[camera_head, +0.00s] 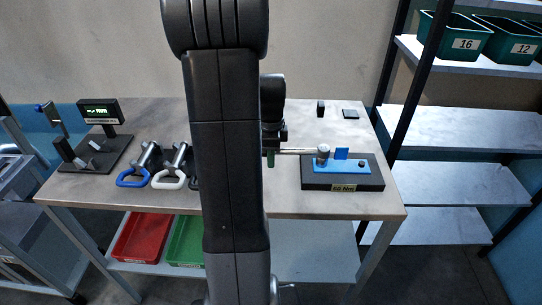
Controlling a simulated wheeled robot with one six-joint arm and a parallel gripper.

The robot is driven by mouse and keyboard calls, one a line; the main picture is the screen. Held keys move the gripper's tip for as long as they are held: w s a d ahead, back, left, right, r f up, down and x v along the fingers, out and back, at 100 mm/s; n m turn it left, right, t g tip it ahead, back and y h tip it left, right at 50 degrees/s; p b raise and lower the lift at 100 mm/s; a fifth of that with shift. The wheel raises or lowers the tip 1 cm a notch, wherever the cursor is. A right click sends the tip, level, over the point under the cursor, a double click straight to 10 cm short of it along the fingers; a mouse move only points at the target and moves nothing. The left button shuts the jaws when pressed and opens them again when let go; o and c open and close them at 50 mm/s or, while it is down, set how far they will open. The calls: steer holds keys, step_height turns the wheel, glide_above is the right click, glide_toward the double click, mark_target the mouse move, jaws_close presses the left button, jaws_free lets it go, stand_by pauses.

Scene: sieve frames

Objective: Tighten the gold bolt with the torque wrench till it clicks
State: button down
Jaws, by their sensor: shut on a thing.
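My gripper (270,148) is partly hidden behind my own dark arm. It is shut on the torque wrench, whose green handle end (271,160) shows just below the jaws. The wrench's silver shaft (300,151) runs right, about level, to a round silver head (323,150). The head stands over the left part of a blue plate (334,167) on a black block (345,183) with a yellow label that seems to read "60 Nm". The gold bolt cannot be seen; the head covers that spot. A dark round fitting (362,163) is at the plate's right.
A blue upright tab (341,154) stands right beside the wrench head. Tools with a blue loop (132,178) and a white loop (169,180) lie left of my arm. A tester with a display (99,111) stands at the left. Shelving (455,120) rises at the right.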

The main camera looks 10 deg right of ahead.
steer(key=shift+w+d+r, duration=0.1)
steer(key=shift+w, duration=0.2)
steer(key=shift+w+d+m, duration=0.1)
steer(key=shift+w+m, duration=0.25)
steer(key=shift+m, duration=0.15)
steer(key=shift+w+p, duration=0.2)
steer(key=shift+p, duration=0.1)
stand_by(0.3)
steer(key=shift+w+d+m, duration=0.2)
steer(key=shift+w+m, duration=0.2)
steer(key=shift+m, duration=0.1)
steer(key=shift+w+d+m+p, duration=0.25)
steer(key=shift+w+m+p, duration=0.05)
steer(key=shift+w+m, duration=0.25)
steer(key=shift+w, duration=0.15)
stand_by(0.6)
steer(key=shift+s, duration=0.2)
steer(key=shift+s+a+n, duration=0.15)
steer(key=shift+s+n, duration=0.1)
